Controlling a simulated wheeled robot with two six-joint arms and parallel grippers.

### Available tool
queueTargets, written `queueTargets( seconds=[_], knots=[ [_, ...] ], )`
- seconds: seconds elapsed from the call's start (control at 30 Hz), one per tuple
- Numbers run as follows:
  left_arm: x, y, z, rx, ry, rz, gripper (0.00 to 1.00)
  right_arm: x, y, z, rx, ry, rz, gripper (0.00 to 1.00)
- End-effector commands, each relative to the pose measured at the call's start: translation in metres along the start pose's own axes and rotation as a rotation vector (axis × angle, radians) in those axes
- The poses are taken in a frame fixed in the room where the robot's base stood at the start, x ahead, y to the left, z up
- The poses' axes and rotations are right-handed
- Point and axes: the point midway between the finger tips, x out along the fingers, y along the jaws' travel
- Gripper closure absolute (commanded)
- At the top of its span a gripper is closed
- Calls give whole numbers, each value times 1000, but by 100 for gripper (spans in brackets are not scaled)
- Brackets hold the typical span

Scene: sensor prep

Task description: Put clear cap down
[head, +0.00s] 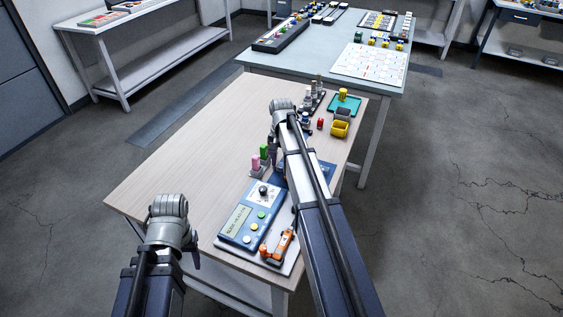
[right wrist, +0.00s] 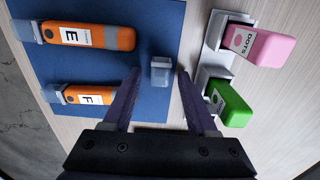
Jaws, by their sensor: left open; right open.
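The clear cap (right wrist: 161,73), a small translucent grey block, is on the blue mat (right wrist: 150,20) near its right edge in the right wrist view. My right gripper (right wrist: 159,76) is open, with one finger on each side of the cap. The fingers appear apart from it, though contact is hard to judge. In the head view the cap is hidden behind my right arm. My left gripper (head: 194,258) is open and empty at the table's near left edge, far from the cap.
Two orange tubes marked E (right wrist: 95,36) and F (right wrist: 100,94) lie left of the cap. A pink bottle (right wrist: 262,47) and a green bottle (right wrist: 229,102) sit in white holders to its right. A blue meter (head: 248,213) stands on the wooden table (head: 200,140), whose left part is clear.

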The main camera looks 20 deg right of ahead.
Motion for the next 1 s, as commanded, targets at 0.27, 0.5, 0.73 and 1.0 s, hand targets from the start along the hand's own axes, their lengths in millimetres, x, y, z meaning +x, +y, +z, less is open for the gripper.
queueTargets(
  seconds=[0.27,0.5,0.73,1.0],
  knots=[
    [-20,-2,1,0,0,0,43,-20,0,0,0,0,0,42],
    [-53,-5,3,-1,0,0,43,-54,0,0,0,0,0,42],
    [-89,-8,5,-1,0,0,43,-89,0,0,0,0,0,42],
    [-120,-12,7,-1,0,0,43,-121,0,0,0,0,0,42]
  ],
)
